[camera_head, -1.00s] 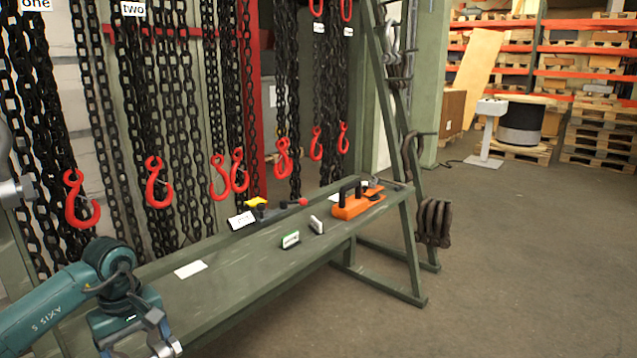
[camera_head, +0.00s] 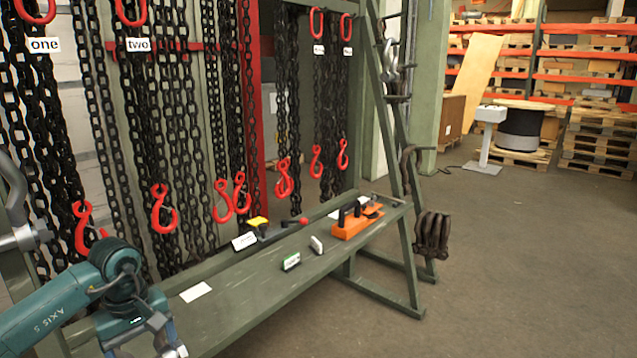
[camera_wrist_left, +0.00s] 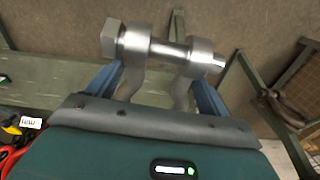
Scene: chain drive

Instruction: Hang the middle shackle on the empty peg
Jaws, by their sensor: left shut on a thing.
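My left gripper (camera_head: 150,338) is low at the left in the head view, in front of the bench's near left end. In the left wrist view its two blue fingers (camera_wrist_left: 155,88) are shut on a silver shackle (camera_wrist_left: 160,48) with a thick cross pin and a block-like head at one end. Only bits of the shackle show in the head view. On the right frame, a grey shackle (camera_head: 389,65) hangs high and a dark shackle (camera_head: 408,165) hangs lower, by short pegs. Which peg is empty I cannot tell. My right gripper is out of view.
The green bench (camera_head: 245,295) carries a white card (camera_head: 195,291), small boxes and an orange tool (camera_head: 355,222). Black chains with red hooks (camera_head: 163,210) hang behind it. Another grey shackle (camera_head: 22,238) shows at the left edge.

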